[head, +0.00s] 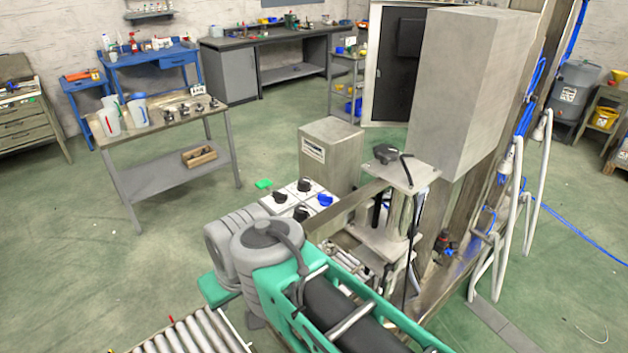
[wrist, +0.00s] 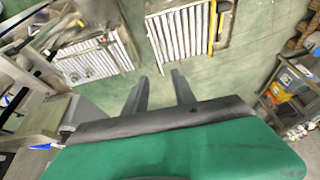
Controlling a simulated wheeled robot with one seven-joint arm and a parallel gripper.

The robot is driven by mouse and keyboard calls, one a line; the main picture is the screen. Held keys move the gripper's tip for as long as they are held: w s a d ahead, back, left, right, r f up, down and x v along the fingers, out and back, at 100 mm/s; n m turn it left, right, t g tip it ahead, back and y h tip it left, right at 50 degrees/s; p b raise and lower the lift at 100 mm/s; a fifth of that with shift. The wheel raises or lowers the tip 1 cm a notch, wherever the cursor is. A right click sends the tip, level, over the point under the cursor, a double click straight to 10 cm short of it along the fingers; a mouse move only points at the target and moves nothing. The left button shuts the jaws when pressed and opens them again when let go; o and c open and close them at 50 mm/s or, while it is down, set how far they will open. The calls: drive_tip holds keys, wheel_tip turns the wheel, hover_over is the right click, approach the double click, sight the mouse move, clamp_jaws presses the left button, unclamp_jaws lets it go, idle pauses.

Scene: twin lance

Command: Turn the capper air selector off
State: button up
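A white panel (head: 300,194) with several rotary knobs stands beside the machine in the head view. One knob (head: 324,199) is blue and the others, such as this black knob (head: 279,196), are black. Their labels and pointer positions are too small to read, so I cannot tell which is the capper air selector or how it is set. My gripper (wrist: 159,75) shows in the wrist view with its two fingers apart and nothing between them. It points over the floor and roller conveyors. No selector knob is recognisable in the wrist view.
A grey metal box (head: 332,155) stands just behind the panel, and a tall grey machine housing (head: 465,85) rises to the right. A roller conveyor (head: 190,335) lies at the front left. A work table (head: 165,117) stands at the left, with open green floor between.

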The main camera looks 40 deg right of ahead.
drive_tip(key=w+d+r+n+y+p, duration=0.1)
drive_tip(key=w+d+r+n+p, duration=0.1)
drive_tip(key=w+d+r, duration=0.45)
drive_tip(key=n+y+p, duration=0.1)
drive_tip(key=n+p, duration=0.1)
drive_tip(key=n, duration=0.2)
approach(327, 196)
drive_tip(key=w, duration=0.1)
drive_tip(key=shift+g, duration=0.3)
drive_tip(key=b+x, duration=0.3)
drive_tip(key=x, duration=0.4)
drive_tip(key=shift+f, duration=0.3)
drive_tip(key=shift+w+f, duration=0.1)
drive_tip(key=shift+f, duration=0.2)
clamp_jaws()
